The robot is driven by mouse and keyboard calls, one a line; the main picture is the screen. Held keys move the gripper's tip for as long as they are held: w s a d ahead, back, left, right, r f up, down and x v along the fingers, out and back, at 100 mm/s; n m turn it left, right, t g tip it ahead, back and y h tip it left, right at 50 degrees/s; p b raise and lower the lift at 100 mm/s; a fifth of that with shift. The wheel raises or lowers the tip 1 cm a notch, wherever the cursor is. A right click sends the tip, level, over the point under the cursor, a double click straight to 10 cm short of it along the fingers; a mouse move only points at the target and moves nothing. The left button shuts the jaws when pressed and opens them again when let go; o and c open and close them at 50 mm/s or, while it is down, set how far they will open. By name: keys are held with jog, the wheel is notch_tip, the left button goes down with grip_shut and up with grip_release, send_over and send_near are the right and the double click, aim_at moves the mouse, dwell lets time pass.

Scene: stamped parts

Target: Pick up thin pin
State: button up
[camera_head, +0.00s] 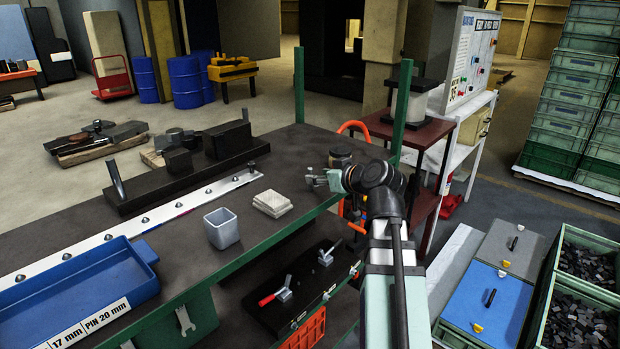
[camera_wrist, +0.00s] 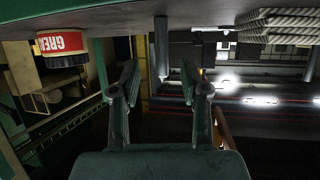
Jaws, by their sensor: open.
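My gripper (camera_head: 322,179) is over the right end of the dark bench top (camera_head: 290,165), pointing left. In the wrist view its two fingers (camera_wrist: 159,70) are apart, with nothing visibly clamped. I cannot tell which is the thin pin. In the head view, small metal studs stand along a white strip (camera_head: 190,203). A larger leaning dark cylinder (camera_head: 116,180) is at the left of a black bar.
A labelled blue tray (camera_head: 75,310), a grey cup (camera_head: 222,230) and pale stacked blocks (camera_head: 272,203) occupy the bench. A dark jar (camera_head: 340,158) is close to my gripper; a red-labelled container (camera_wrist: 62,45) shows in the wrist view. A green post (camera_head: 400,112) rises nearby.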

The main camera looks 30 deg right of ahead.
aim_at(310, 190)
jog(key=shift+p+x, duration=1.15)
jog(key=shift+x, duration=1.4)
jog(key=shift+s+a+f, duration=0.1)
jog(key=shift+f, duration=0.05)
grip_shut()
